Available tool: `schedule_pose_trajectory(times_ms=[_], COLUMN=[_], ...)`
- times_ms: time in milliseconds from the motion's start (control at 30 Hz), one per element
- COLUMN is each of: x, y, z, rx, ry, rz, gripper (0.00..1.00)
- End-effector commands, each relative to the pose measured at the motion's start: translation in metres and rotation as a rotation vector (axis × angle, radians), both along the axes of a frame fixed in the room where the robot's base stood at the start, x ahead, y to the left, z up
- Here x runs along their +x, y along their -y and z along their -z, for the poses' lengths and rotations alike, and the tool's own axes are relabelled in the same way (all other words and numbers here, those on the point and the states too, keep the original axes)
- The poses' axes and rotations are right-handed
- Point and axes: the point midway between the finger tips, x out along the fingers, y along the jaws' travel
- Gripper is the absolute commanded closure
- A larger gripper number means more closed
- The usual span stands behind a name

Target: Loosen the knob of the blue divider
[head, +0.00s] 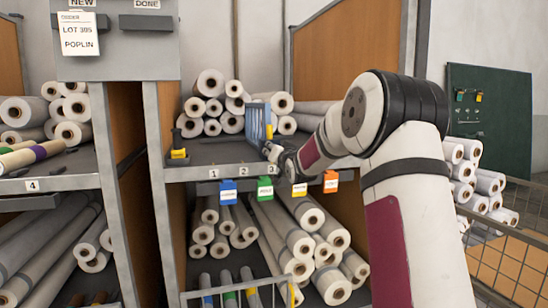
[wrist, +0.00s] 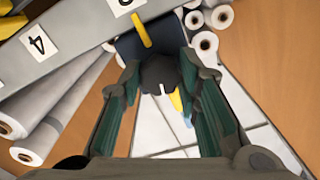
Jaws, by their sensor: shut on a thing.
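The blue divider (head: 258,122) stands upright on the middle shelf, in front of the stacked rolls. My gripper (head: 273,152) is at the shelf's front edge, at the foot of the divider. In the wrist view a dark round knob (wrist: 160,72) with a white mark sits between the two green-padded fingers of my gripper (wrist: 159,80), which is shut on it. A dark plate with a yellow bar (wrist: 142,30) shows just behind the knob. The knob is hidden by my gripper in the head view. The blue panel is not clear in the wrist view.
The shelf edge (head: 200,174) carries number labels. Blue, green, yellow and orange tags (head: 265,189) hang below it, above more rolls (head: 290,235). A yellow-and-black divider base (head: 179,155) is at the shelf's left. A wire fence (head: 510,240) stands at right.

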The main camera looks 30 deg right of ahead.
Motion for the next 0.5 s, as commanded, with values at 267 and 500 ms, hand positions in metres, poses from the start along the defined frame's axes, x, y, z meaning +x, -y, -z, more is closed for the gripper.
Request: schedule_pose_trajectory(times_ms=[267,500], x=[-0.0001,-0.0003], y=[0.0000,0.0008], z=[0.0030,0.0031], rx=[-0.141,-0.194], ry=[-0.045,-0.062], rz=[-0.001,0.001], gripper=[0.97,0.97])
